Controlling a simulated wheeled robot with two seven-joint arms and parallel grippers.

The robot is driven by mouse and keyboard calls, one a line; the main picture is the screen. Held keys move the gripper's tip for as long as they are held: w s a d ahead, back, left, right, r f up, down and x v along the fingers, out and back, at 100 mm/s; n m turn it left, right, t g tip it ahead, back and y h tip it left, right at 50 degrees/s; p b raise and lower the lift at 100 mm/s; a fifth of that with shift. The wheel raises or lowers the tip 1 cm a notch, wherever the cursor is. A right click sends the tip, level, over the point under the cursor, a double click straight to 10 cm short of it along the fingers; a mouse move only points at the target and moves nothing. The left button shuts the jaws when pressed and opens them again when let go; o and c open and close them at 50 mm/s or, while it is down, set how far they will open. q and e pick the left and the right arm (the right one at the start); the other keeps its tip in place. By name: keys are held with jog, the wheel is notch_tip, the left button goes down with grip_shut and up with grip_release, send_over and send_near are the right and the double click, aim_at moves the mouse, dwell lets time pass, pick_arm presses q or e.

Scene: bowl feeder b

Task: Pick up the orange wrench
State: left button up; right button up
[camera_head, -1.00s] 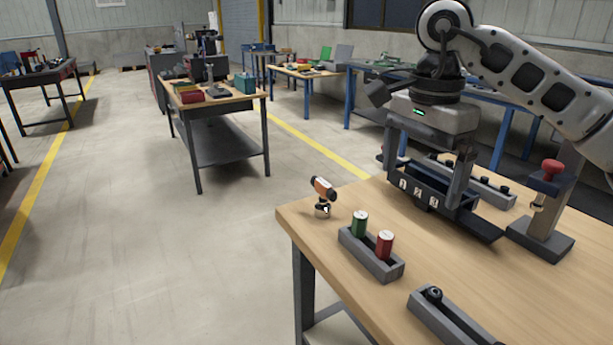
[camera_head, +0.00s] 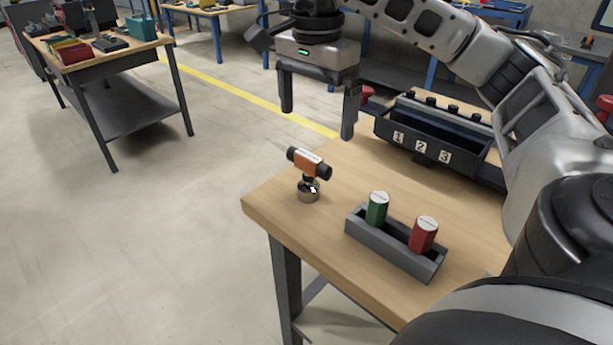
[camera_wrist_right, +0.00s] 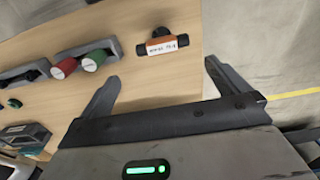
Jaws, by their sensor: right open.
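The orange wrench (camera_head: 309,162) has an orange middle and black ends. It rests across a small metal stand (camera_head: 309,190) near the left corner of the wooden table, and it also shows in the right wrist view (camera_wrist_right: 162,46). My right gripper (camera_head: 317,118) is open and empty, fingers pointing down, behind and above the wrench in the head view. In the right wrist view, the wrench lies ahead of the gap between the open fingers (camera_wrist_right: 160,85), apart from them. My left gripper is not in view.
A grey holder (camera_head: 392,247) with a green cylinder (camera_head: 377,209) and a red cylinder (camera_head: 423,235) stands right of the wrench. A dark bin (camera_head: 432,140) numbered 1, 2, 3 stands farther back. The table's left edge is close to the wrench.

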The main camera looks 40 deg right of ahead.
aim_at(309, 155)
notch_tip(309, 155, down, 4)
jog(key=shift+r, duration=0.2)
jog(key=shift+w+a+f, duration=0.1)
jog(key=shift+a+f, duration=0.05)
jog(key=shift+f, duration=0.75)
jog(key=shift+w+a+f, duration=0.1)
jog(key=shift+a+f, duration=0.05)
jog(key=shift+f, duration=0.8)
jog(key=shift+w+a+f, duration=0.1)
jog(key=shift+a+f, duration=0.05)
jog(key=shift+f, duration=0.75)
jog(key=c, duration=1.2)
jog(key=shift+r, duration=0.1)
